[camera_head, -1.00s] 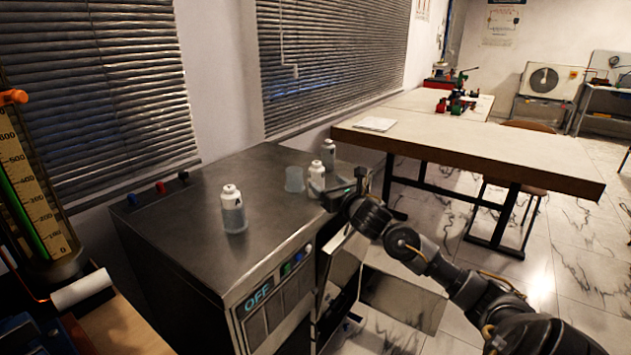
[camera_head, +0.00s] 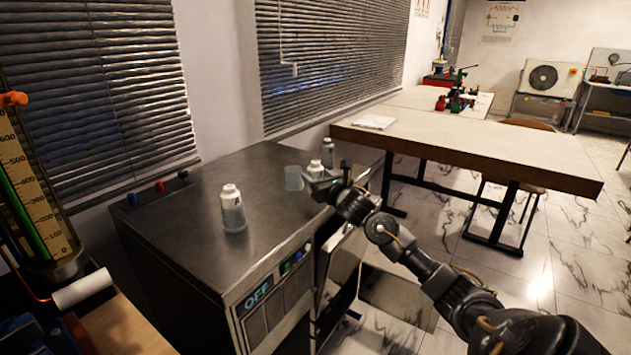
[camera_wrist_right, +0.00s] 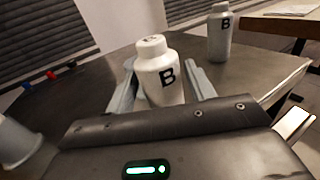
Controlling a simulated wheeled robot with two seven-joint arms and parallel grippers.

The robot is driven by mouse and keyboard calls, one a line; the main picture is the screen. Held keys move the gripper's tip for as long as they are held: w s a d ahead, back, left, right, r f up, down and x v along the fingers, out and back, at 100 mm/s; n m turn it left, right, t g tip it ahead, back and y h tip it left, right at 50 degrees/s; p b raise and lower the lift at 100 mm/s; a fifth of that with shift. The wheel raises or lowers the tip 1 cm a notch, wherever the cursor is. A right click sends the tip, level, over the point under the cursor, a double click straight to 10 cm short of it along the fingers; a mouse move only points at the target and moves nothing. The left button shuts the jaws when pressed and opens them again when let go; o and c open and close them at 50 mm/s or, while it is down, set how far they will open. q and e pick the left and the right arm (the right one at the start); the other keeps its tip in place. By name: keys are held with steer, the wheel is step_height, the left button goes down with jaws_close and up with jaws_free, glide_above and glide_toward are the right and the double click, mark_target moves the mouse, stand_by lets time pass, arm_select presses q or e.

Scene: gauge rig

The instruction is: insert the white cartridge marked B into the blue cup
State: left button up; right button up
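The white cartridge marked B (camera_head: 315,168) stands upright on the dark cabinet top, its lower part partly hidden by my right gripper (camera_head: 318,184). In the right wrist view the cartridge (camera_wrist_right: 160,78) stands between the two open fingers (camera_wrist_right: 162,90), with small gaps beside it. My left gripper is not in view.
A second, greyer bottle marked B (camera_wrist_right: 220,35) stands behind the cartridge. Another white-topped bottle (camera_head: 232,210) stands toward the cabinet's front left. The cabinet top (camera_head: 190,225) is otherwise mostly clear. A long table (camera_head: 460,150) stands at the right.

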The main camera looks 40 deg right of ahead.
mark_target(319, 166)
steer(key=c, duration=0.8)
steer(key=shift+r, duration=0.45)
steer(key=shift+c, duration=0.2)
step_height(319, 166, up, 2)
steer(key=shift+r, duration=0.2)
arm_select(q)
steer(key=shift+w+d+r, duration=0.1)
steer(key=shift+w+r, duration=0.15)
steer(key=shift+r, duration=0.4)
arm_select(e)
steer(key=s+d+r, duration=0.1)
steer(key=s+r, duration=0.8)
steer(key=s, duration=0.5)
steer(key=shift+r, duration=0.35)
